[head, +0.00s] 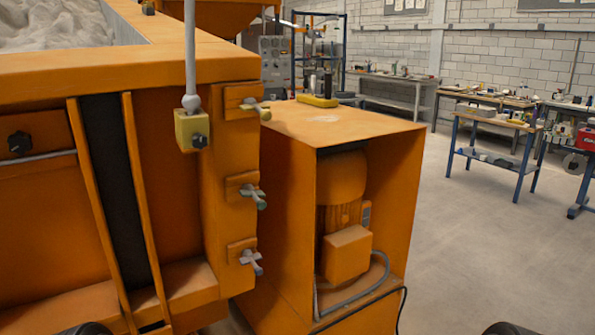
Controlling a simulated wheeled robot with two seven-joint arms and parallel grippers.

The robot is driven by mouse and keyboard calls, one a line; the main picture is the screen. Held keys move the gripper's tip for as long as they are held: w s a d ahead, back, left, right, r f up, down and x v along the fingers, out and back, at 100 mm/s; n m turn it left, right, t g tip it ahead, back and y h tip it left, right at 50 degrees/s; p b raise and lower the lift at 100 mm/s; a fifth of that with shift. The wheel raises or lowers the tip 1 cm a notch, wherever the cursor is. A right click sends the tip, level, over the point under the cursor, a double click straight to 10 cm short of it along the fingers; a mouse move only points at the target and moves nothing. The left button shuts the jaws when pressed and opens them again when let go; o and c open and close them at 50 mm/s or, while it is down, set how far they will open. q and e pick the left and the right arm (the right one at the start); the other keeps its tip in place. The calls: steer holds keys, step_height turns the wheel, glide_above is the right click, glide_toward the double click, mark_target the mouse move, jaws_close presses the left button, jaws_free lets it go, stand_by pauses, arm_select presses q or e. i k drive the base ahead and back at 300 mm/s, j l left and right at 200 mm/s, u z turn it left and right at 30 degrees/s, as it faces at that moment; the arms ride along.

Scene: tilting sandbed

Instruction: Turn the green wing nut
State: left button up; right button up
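Three wing nuts sit one above another on orange brackets along the right edge of the orange sandbed frame (225,180). The top wing nut (262,110) looks yellowish-olive. The middle wing nut (258,199) looks grey-green. The bottom wing nut (254,263) looks pale grey. The colours are muted and the nuts small, so I cannot tell for sure which is the green one. Neither of my grippers is in view, and nothing touches the nuts.
A yellow block (192,130) hangs on a grey rod left of the top nut. An open orange housing (390,190) with a motor (342,215) stands close to the right of the nuts. Clear floor (480,260) lies further right, before workbenches.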

mark_target(245, 192)
steer(key=i+l+u, duration=0.15)
steer(key=l+u, duration=0.15)
steer(key=u, duration=0.2)
steer(key=i+l+u, duration=0.1)
steer(key=l+u, duration=0.4)
steer(key=i+l+u, duration=0.1)
steer(key=l, duration=0.7)
steer(key=i+l+u, duration=0.1)
steer(key=l, duration=0.65)
